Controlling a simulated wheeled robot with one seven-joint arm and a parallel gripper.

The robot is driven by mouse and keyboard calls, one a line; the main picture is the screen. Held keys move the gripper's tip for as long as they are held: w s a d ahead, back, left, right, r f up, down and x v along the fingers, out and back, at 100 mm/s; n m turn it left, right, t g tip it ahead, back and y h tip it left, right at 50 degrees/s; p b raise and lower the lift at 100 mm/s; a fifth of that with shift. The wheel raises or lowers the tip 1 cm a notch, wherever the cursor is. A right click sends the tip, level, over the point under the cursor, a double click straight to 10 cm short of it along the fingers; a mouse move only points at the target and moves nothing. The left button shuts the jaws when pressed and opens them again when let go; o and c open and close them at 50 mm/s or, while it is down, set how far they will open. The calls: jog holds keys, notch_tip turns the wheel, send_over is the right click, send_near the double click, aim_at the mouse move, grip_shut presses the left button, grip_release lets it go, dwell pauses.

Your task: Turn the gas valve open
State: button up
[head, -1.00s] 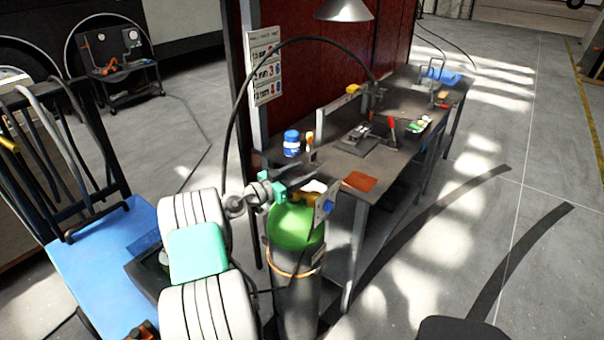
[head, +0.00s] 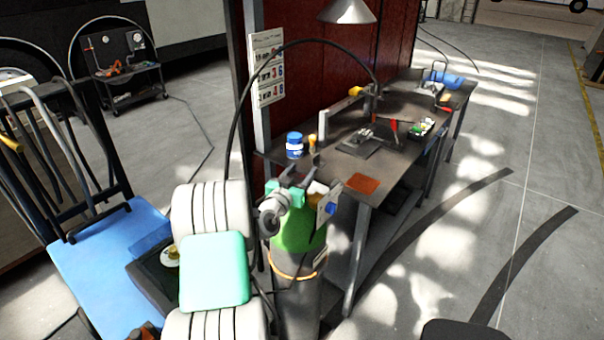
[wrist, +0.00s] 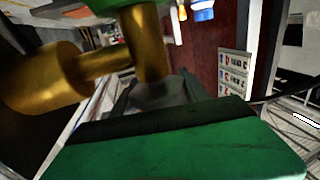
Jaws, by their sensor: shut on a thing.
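The gas cylinder (head: 300,236) stands upright with a green shoulder and a grey body, an orange band around it. Its brass valve (wrist: 140,45) is large in the wrist view, with a side outlet toward the left. My gripper (head: 297,178) is at the top of the cylinder. In the wrist view my gripper (wrist: 155,92) has its dark fingers on either side of a dark grey valve knob (wrist: 158,97) at the end of the brass stem, shut on it. In the head view my gripper and wrist mostly hide the knob, so its turn angle is unclear.
A workbench (head: 335,182) stands right behind the cylinder, with a blue jar (head: 295,145), an orange pad (head: 362,185) and tools on it. A black hose (head: 235,115) arches over from the bench. A blue cart (head: 100,262) is at left.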

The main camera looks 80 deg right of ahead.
jog(key=shift+w+d+r+n+t+p, duration=0.1)
jog(key=shift+w+r+n+t+p, duration=0.05)
jog(key=shift+n+t+p, duration=0.4)
jog(key=shift+w+d+r+n+t+p, duration=0.15)
jog(key=shift+n+t+p, duration=0.2)
jog(key=shift+t+p, duration=0.4)
jog(key=shift+a+t, duration=0.1)
jog(key=shift+t, duration=0.2)
jog(key=o, duration=1.4)
jog(key=shift+f, duration=0.2)
jog(key=a+b, duration=0.3)
jog(key=a, duration=0.4)
jog(key=shift+a, duration=0.4)
